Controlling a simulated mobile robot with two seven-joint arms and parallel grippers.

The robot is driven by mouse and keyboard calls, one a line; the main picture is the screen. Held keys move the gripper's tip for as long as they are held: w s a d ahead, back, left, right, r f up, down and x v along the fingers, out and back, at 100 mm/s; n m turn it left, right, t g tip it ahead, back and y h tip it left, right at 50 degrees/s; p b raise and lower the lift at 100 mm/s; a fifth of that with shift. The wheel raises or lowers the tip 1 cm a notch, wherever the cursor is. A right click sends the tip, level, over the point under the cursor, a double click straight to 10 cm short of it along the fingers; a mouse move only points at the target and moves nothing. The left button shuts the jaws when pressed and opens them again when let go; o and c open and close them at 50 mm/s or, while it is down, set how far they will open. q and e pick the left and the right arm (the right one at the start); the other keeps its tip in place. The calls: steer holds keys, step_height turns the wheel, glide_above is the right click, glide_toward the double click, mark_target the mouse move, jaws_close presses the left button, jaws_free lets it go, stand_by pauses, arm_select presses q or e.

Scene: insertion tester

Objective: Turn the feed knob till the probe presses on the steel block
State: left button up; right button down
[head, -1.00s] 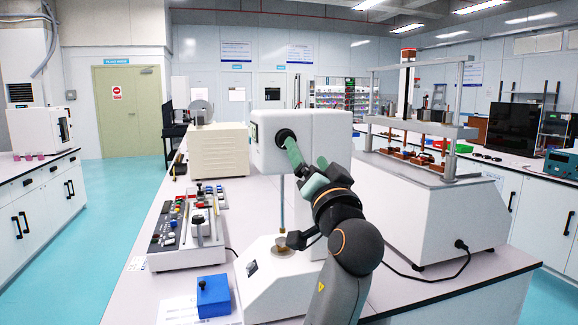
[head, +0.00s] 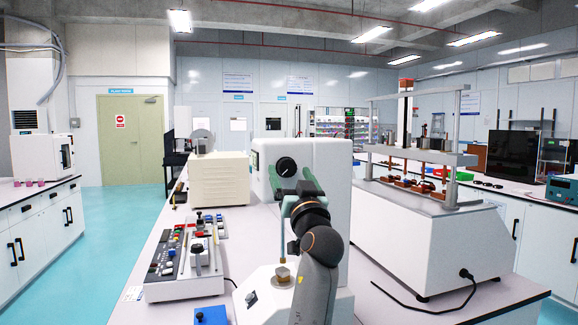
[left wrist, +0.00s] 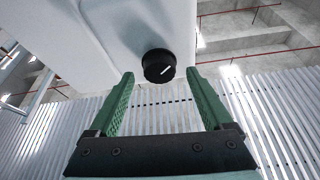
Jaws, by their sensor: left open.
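The black feed knob (head: 286,166) with a white mark sits on the front of the white tester head (head: 325,165). It also shows in the left wrist view (left wrist: 158,66), between and beyond the fingertips. My left gripper (head: 291,172) is open, its green fingers pointing at the knob; nothing is between the pads. The knob appears apart from both fingers. Below, the small metal block (head: 283,272) sits on the tester's white base. My right gripper is not in view.
A control panel (head: 186,262) with buttons and levers lies left of the tester. A blue box (head: 211,315) is at the front edge of view. A beige case (head: 220,180) stands behind. A larger rig (head: 430,235) with a black cable stands to the right.

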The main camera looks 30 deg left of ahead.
mark_target(287, 168)
arm_select(q)
steer(key=shift+x, duration=1.15)
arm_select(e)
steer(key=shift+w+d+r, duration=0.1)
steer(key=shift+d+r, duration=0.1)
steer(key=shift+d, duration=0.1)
arm_select(q)
steer(key=shift+c, duration=0.4)
